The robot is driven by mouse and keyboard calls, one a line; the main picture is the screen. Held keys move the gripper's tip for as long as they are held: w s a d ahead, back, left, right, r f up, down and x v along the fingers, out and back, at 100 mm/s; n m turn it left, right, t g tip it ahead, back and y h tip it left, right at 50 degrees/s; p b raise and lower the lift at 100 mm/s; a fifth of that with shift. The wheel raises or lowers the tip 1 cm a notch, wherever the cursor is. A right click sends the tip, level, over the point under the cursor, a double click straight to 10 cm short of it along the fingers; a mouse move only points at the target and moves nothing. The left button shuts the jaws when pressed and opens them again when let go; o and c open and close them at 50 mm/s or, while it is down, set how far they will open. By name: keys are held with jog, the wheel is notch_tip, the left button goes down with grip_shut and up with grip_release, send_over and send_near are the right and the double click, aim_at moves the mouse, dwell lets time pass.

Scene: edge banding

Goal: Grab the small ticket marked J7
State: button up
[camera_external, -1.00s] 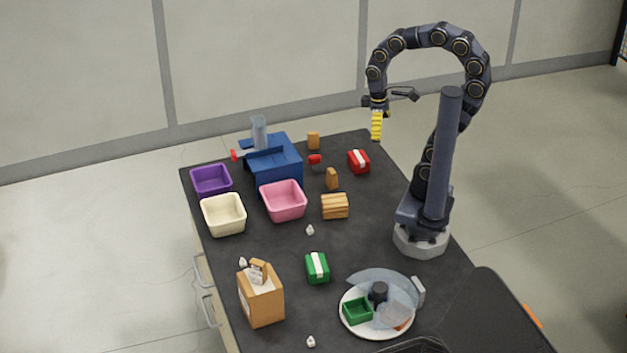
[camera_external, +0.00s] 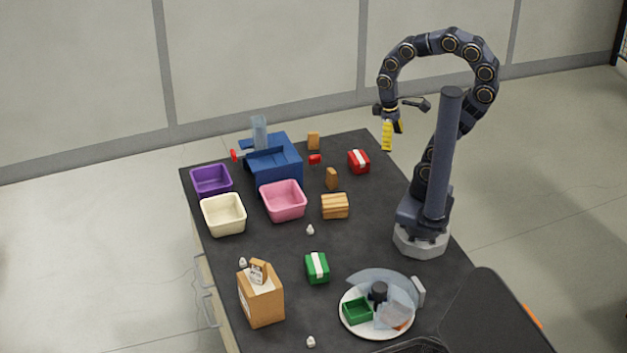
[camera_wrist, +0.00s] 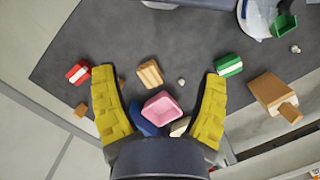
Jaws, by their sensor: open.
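No J7 marking is legible in either view, so I cannot tell which thing is the ticket. A tan box (camera_external: 261,302) stands at the front left of the table, with a small tan piece bearing a pale printed label (camera_external: 259,271) at its top. Small white pieces lie on the table, one near the middle (camera_external: 310,230), one behind the tan box (camera_external: 242,262) and one at the front (camera_external: 311,341); their markings are too small to read. My gripper (camera_external: 389,136) is high over the table's far right edge, away from all of these. Its yellow fingers are spread and empty in the wrist view (camera_wrist: 158,84).
Purple (camera_external: 211,181), cream (camera_external: 223,215) and pink (camera_external: 283,201) bins stand at the left, before a blue device (camera_external: 272,160). Wooden blocks, a red box (camera_external: 358,161) and a green box (camera_external: 317,268) are scattered. A loaded white plate (camera_external: 352,327) sits front right.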

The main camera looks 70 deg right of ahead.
jog(key=m+t, duration=0.2)
jog(key=m, duration=2.4)
send_over(332, 179)
jog(key=w+d, duration=0.1)
jog(key=d, duration=0.1)
notch_tip(332, 179, down, 22)
jog(key=shift+a+r, duration=0.15)
jog(key=shift+w+f, duration=0.1)
jog(key=shift+f, duration=0.6)
jog(key=f, duration=0.6)
jog(key=shift+s+f, duration=0.25)
jog(key=shift+f, duration=0.05)
jog(key=c, duration=1)
